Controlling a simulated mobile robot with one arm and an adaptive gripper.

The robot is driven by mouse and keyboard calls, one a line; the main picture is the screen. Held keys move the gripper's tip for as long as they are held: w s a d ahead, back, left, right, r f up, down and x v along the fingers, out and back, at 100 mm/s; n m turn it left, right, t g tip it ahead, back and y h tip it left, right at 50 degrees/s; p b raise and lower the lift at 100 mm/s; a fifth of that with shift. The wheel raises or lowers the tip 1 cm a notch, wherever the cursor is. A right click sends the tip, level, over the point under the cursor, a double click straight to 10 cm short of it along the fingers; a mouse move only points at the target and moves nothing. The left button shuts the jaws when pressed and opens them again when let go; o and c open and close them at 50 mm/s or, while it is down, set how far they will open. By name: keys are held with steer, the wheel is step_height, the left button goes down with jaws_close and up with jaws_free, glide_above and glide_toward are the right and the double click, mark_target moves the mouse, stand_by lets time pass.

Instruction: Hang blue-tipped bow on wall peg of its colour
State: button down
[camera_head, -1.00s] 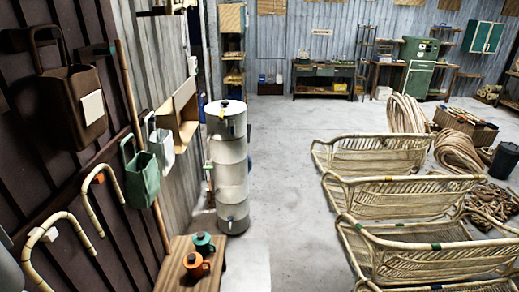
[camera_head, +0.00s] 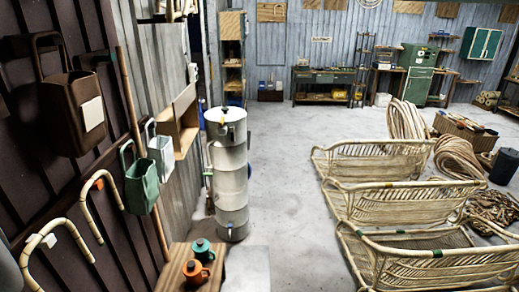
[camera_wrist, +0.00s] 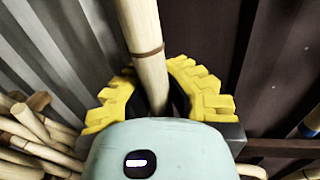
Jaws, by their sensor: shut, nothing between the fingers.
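My gripper (camera_wrist: 157,88) shows only in the wrist view, with a yellow padded finger on each side and its fingers shut with nothing held. A pale rattan cane (camera_wrist: 141,30) with a brown ring runs down past the fingertips; its lower end is hidden by the gripper body. At the right edge, a pale piece with a blue band (camera_wrist: 303,130) is partly in view; I cannot tell if it is the blue-tipped bow. In the head view two bent bows hang on the dark wall: one at a white peg (camera_head: 50,240), one at an orange peg (camera_head: 98,184). No blue peg is clear.
In the wrist view, several canes (camera_wrist: 35,150) lie at the left. In the head view, a wooden stool (camera_head: 172,270) bears an orange mug (camera_head: 195,272) and a green mug (camera_head: 203,251). Rattan benches (camera_head: 390,200) fill the right; floor between is clear.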

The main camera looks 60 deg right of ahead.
steer(key=c, duration=1.1)
jaws_free()
steer(key=shift+o, duration=0.2)
steer(key=shift+d, duration=0.1)
steer(key=v, duration=1.2)
steer(key=shift+d, duration=0.15)
